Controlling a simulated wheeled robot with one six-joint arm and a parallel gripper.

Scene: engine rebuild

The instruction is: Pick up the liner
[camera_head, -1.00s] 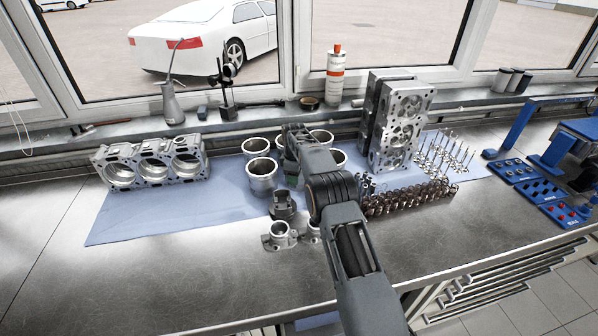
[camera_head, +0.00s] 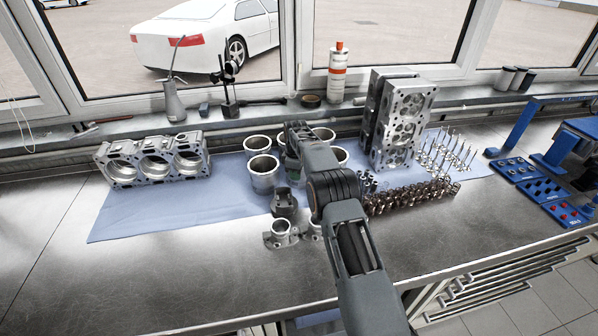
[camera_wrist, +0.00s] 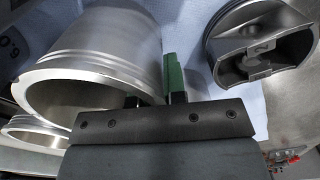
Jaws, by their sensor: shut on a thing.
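My gripper (camera_wrist: 155,100) is shut on the wall of a silver liner, a flanged metal cylinder (camera_wrist: 110,45) that fills the left of the wrist view. A green-faced finger shows beside its outer wall and a dark finger shows at its rim. In the head view my gripper (camera_head: 293,155) is among several liners on the blue cloth. One liner (camera_head: 263,178) stands close on its left. Others show behind and to the right, partly hidden by my arm. I cannot tell from the head view which liner is held or whether it is off the cloth.
A piston (camera_wrist: 262,45) lies close to my gripper. The blue cloth (camera_head: 160,212) also bears an engine block (camera_head: 150,182) at left, and cylinder heads (camera_head: 405,120), valves (camera_head: 445,150) and springs (camera_head: 415,197) at right.

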